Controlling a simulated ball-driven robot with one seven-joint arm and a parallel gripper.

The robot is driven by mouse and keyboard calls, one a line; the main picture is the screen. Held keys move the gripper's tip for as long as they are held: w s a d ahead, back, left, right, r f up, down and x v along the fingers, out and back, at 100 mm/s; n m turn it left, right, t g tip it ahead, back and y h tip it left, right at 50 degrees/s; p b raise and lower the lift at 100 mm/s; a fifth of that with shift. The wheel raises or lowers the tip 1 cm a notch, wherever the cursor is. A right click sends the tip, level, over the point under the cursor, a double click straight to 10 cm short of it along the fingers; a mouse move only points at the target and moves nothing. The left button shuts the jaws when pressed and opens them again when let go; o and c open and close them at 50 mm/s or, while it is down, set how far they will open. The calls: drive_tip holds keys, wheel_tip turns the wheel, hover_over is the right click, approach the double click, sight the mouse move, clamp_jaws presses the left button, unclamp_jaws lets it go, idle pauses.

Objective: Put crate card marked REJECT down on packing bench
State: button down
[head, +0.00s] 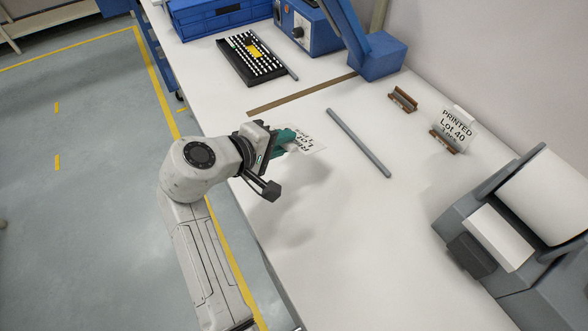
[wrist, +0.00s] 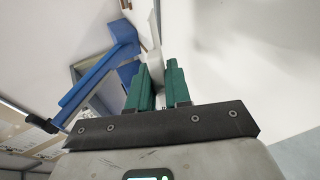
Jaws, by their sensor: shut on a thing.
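My gripper (head: 289,141) has green fingers and is shut on a white card (head: 309,143). Dark print shows on the card, partly hidden by the fingers; it seems to begin with "RE" and "Lot". In the wrist view the green fingers (wrist: 160,88) stand close together, with the card hard to make out between them. The white packing bench (head: 345,235) lies under the gripper. A soft shadow falls on the bench below, so the gripper and card appear to be above its surface.
A grey bar (head: 358,142) lies right of the card. A card marked "PRINTED Lot 40" (head: 455,128) stands in a brown holder; an empty brown holder (head: 403,100) is nearby. The bench's front middle is clear.

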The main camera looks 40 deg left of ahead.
wheel_tip(320, 180, down, 7)
drive_tip(key=b, duration=0.5)
drive_tip(key=shift+f, duration=0.2)
drive_tip(key=c, duration=1.2)
unclamp_jaws()
drive_tip(key=shift+s+r, duration=0.1)
drive_tip(key=p+v, duration=0.5)
drive_tip(key=v, duration=0.2)
drive_tip(key=shift+s+a+r+p, duration=0.15)
drive_tip(key=shift+s+p, duration=0.15)
drive_tip(key=shift+s, duration=0.15)
